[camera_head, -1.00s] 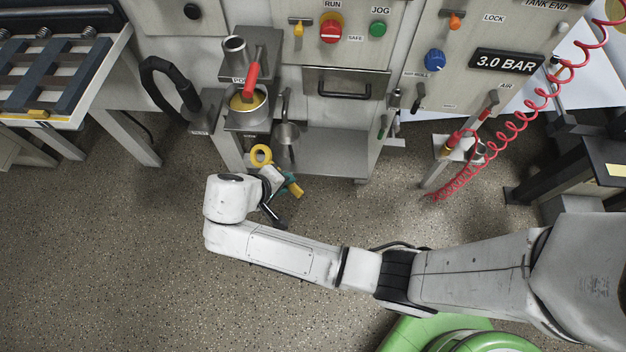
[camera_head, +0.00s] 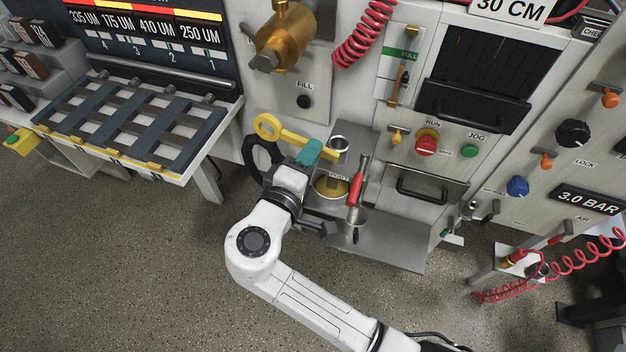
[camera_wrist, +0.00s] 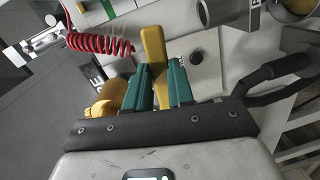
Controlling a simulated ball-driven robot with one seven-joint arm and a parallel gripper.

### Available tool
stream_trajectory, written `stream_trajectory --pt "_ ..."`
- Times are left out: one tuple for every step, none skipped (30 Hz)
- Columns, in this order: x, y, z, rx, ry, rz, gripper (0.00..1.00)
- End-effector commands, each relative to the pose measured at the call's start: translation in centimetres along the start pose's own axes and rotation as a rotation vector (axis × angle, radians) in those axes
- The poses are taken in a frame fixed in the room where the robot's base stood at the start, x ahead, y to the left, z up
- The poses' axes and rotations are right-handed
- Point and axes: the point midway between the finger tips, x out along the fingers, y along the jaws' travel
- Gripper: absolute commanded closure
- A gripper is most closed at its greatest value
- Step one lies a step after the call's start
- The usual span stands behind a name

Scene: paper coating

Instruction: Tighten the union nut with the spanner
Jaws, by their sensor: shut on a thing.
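My gripper (camera_head: 309,153), with teal fingers, is shut on a yellow spanner (camera_head: 290,136). The spanner's ring end (camera_head: 267,127) sticks out to the left, and its shaft runs across the fingers. In the wrist view the spanner (camera_wrist: 153,55) stands up between the two fingers (camera_wrist: 160,85). A brass fitting (camera_head: 284,40) with a grey end is on the panel above and behind the gripper, clear of the spanner.
A red coiled hose (camera_head: 360,38) hangs right of the fitting. A slatted table (camera_head: 130,125) stands left. The floor in front is clear.

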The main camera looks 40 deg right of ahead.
Motion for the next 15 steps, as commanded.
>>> stream_trajectory --pt "-0.9 2.7 -0.4 0.006 0.020 0.017 1.00" --pt "-1.4 3.8 -0.5 0.004 0.029 0.027 1.00" --pt "-2.0 5.2 -0.7 0.003 0.041 0.038 1.00" --pt "-2.4 6.2 -0.8 0.003 0.048 0.046 1.00" --pt "-2.9 7.2 -0.9 0.002 0.054 0.054 1.00" --pt "-3.4 8.2 -1.0 0.001 0.061 0.064 1.00" --pt "-3.8 9.0 -1.0 0.002 0.065 0.069 1.00" --pt "-4.2 9.6 -1.0 0.000 0.069 0.074 1.00" --pt "-4.6 10.4 -1.1 0.000 0.073 0.081 1.00" --pt "-4.9 10.8 -1.1 -0.001 0.076 0.085 1.00" --pt "-5.1 11.2 -1.1 -0.002 0.078 0.089 1.00" --pt "-5.4 11.6 -1.1 -0.001 0.080 0.093 1.00" --pt "-5.5 11.9 -1.1 -0.001 0.081 0.095 1.00" --pt "-5.6 12.0 -1.1 -0.002 0.082 0.096 1.00" --pt "-5.7 12.2 -1.1 -0.003 0.083 0.098 1.00"
